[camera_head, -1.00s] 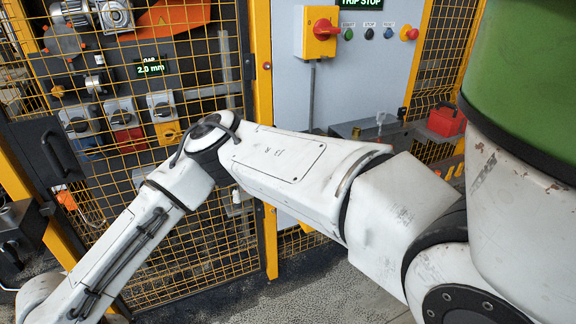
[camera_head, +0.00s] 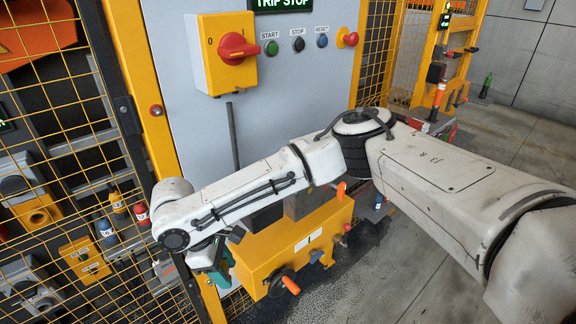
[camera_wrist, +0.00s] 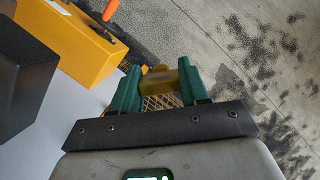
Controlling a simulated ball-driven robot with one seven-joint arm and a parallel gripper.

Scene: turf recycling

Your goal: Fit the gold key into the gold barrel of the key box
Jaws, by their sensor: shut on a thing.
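My gripper (camera_head: 214,262) has teal fingers and hangs at the end of my arm, beside the left end of a yellow box, close to the yellow mesh fence. In the wrist view my gripper (camera_wrist: 158,74) is shut on a gold-yellow piece, the gold key (camera_wrist: 160,79), held between the two fingers. The fingers hide part of it. In the head view the key is hidden by the gripper. I cannot pick out the key box or its gold barrel for certain in either view.
The yellow box (camera_head: 300,243) with an orange handle is right of my gripper; it also shows in the wrist view (camera_wrist: 72,38). Behind stands a grey panel (camera_head: 300,85) with a red-yellow switch (camera_head: 232,47). Coloured tagged pieces (camera_head: 118,203) hang at the fence.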

